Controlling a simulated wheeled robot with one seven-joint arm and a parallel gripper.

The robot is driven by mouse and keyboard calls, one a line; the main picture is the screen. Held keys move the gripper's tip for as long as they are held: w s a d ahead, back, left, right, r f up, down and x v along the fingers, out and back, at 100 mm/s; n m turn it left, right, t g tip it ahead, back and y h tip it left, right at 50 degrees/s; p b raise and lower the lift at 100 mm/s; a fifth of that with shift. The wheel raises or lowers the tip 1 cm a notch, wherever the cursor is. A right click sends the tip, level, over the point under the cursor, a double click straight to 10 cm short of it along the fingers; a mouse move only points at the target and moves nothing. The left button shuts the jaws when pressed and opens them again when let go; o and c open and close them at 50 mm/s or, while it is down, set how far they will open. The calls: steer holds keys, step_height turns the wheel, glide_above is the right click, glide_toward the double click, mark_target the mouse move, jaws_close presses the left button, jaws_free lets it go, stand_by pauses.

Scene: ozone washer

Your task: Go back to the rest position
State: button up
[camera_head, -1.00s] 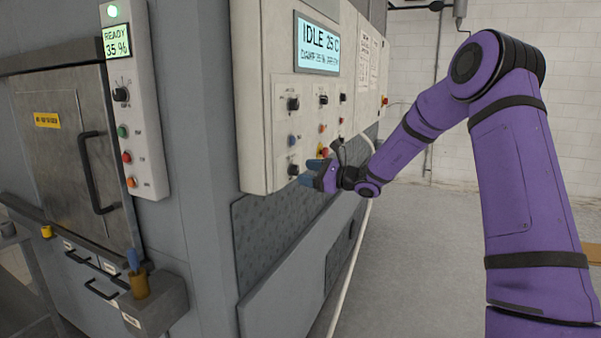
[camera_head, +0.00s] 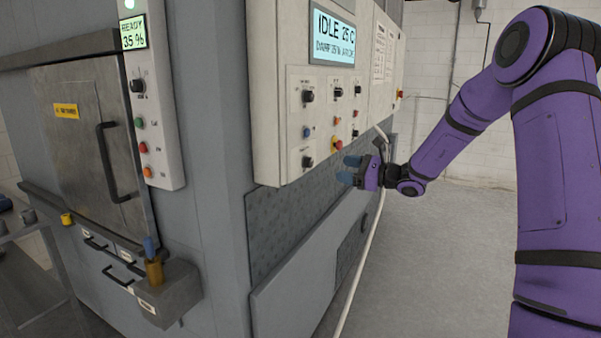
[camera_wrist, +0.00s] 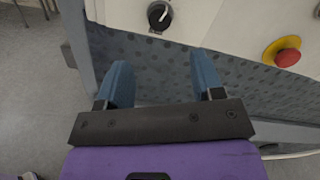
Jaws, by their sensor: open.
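My gripper (camera_head: 350,170) has blue fingers on a purple wrist. It is in front of the lower part of the white control panel (camera_head: 270,110), apart from it. In the wrist view the two blue fingers of my gripper (camera_wrist: 163,85) are spread with nothing between them. A black knob (camera_wrist: 159,15) on the panel is above the fingertips. A red button on a yellow base (camera_wrist: 284,54) is to the right of them.
The grey washer has a steel door (camera_head: 85,125) with a black handle and a small panel reading READY 35 %. A box with a blue-topped brown holder (camera_head: 153,270) juts out at lower left. A pale hose (camera_head: 362,265) runs down to the floor. Open floor (camera_head: 445,270) lies right of the machine.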

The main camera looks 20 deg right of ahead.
steer(key=shift+a, duration=0.1)
steer(key=s+a+r+n+g+h, duration=0.25)
steer(key=s+a+n+g, duration=0.35)
steer(key=s, duration=0.4)
steer(key=s+a+r+n+g+h, duration=0.25)
steer(key=s+a+n, duration=0.35)
steer(key=s+a, duration=0.3)
steer(key=s+d+n+h, duration=0.2)
steer(key=s+n, duration=0.1)
steer(key=s, duration=0.5)
steer(key=s+d+r+n+t+h, duration=0.1)
steer(key=s+d+n+h, duration=0.2)
steer(key=s, duration=0.4)
steer(key=s+d+r+n+h, duration=0.1)
steer(key=s+d+n+h, duration=0.1)
steer(key=s, duration=0.6)
steer(key=shift+s+d+r+n+h, duration=0.15)
steer(key=shift+s+d+n+h, duration=0.15)
steer(key=shift+n+h, duration=0.5)
